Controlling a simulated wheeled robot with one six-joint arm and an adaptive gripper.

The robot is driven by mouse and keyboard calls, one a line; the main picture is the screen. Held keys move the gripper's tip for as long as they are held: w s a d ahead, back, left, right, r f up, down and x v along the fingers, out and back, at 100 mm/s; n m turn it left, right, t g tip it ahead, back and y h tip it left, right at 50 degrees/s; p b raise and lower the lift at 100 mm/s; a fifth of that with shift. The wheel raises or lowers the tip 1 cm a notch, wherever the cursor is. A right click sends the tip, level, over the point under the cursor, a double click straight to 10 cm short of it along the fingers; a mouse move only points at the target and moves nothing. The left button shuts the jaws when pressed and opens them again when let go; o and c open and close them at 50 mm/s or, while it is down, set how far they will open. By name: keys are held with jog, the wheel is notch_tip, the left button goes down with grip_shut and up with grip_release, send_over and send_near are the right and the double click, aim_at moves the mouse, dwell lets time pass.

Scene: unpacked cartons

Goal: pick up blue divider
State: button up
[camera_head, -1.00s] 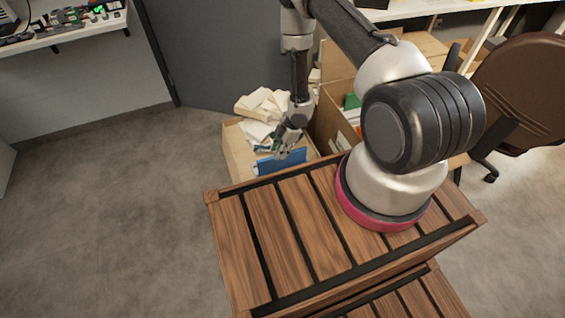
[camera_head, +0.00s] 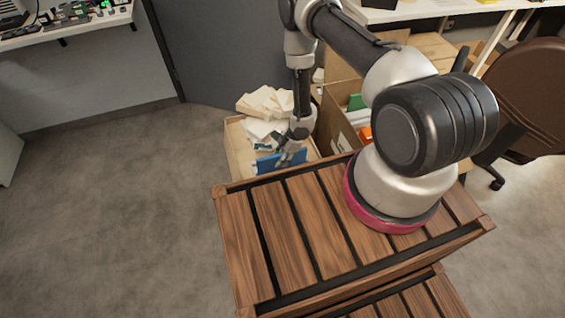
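The blue divider (camera_head: 266,165) stands upright at the near edge of an open carton (camera_head: 236,160), just beyond the wooden slatted surface. My gripper (camera_head: 284,160) points down at the divider's right part and covers some of it. The fingertips overlap the blue in this view. They are small and partly merged with it, so I cannot tell whether they are open or shut, or touch it.
White papers and packets (camera_head: 265,104) are heaped in the carton behind the divider. A second open carton (camera_head: 338,125) with green and orange items stands close on the right. A brown chair (camera_head: 525,95) is at the right. The floor on the left is clear.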

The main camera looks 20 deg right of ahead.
jog(key=shift+x, duration=1.25)
grip_shut()
jog(key=shift+r, duration=0.1)
notch_tip(320, 180, up, 18)
